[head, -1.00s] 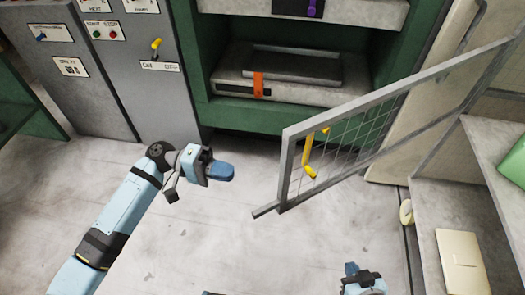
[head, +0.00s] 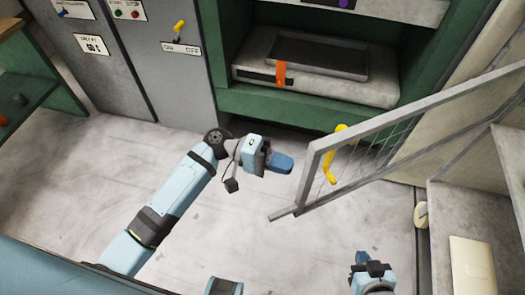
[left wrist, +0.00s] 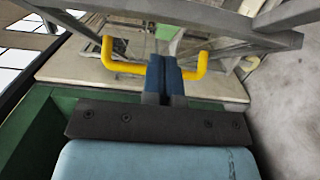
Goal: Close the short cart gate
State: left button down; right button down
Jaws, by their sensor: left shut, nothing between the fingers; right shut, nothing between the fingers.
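The cart gate (head: 385,140), a grey frame with wire mesh, stands swung out over the floor on the right in the head view. Its yellow handle (head: 331,160) sits near the gate's free end. My left gripper (head: 282,163) is shut and empty, just left of that free end. In the left wrist view, the shut fingers (left wrist: 164,75) overlap the lower bar of the yellow handle (left wrist: 107,52); whether they touch it I cannot tell. My right gripper (head: 362,258) is low in the head view, in front of the gate, shut and empty.
A green press (head: 290,120) with a dark tray and orange tag stands behind. Grey control cabinets (head: 165,80) stand at the back left. A grey cart surface (head: 468,210) with a beige panel lies at right. Floor between is clear.

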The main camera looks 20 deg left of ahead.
pick_arm(q)
jog(key=s+d, duration=0.2)
jog(key=shift+s+p, duration=0.3)
jog(key=shift+s, duration=0.05)
